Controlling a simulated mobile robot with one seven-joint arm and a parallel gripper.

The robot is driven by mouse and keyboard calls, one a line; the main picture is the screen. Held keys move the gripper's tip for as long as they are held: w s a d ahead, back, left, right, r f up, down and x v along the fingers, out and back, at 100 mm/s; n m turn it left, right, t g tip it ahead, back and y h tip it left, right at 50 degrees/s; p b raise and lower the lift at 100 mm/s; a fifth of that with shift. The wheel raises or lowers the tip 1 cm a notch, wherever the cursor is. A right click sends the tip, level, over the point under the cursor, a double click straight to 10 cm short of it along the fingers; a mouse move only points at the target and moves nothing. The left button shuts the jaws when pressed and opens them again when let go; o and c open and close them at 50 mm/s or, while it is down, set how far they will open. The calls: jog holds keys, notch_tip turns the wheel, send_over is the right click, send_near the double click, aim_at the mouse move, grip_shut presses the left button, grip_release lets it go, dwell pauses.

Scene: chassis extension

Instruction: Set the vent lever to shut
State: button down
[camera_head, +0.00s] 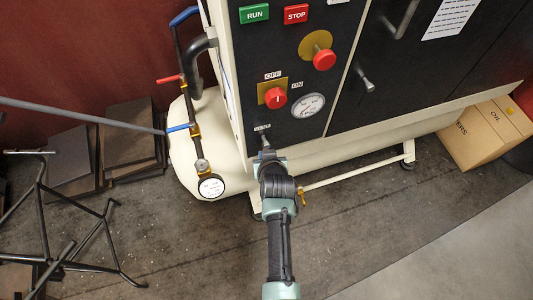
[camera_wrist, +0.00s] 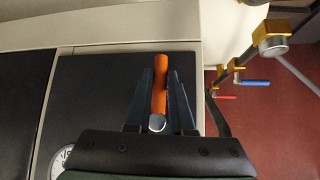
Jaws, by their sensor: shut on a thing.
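In the wrist view an orange lever (camera_wrist: 160,80) with a silver round end lies between the two dark fingers of my gripper (camera_wrist: 163,72). The fingers are closed on it from both sides. It lies over the black panel, close to the panel's pale edge. In the head view my gripper (camera_head: 265,148) reaches the lower left corner of the black control panel (camera_head: 250,60), just below a small white label (camera_head: 262,127) too small to read surely. There the lever itself is hidden by my gripper, and I cannot tell its setting.
Above my gripper are a red knob (camera_head: 276,98) on a yellow plate and a round gauge (camera_head: 308,105). Pipework with red and blue handles (camera_head: 178,127) and a dial (camera_head: 211,186) stands left. A pale pipe (camera_head: 345,178) runs low at right. A cardboard box (camera_head: 487,132) sits far right.

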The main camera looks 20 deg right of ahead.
jog(key=c, duration=0.8)
grip_release()
jog(key=p+v, duration=0.2)
jog(key=v, duration=1.1)
jog(key=shift+a, duration=0.1)
jog(key=shift+w, duration=0.1)
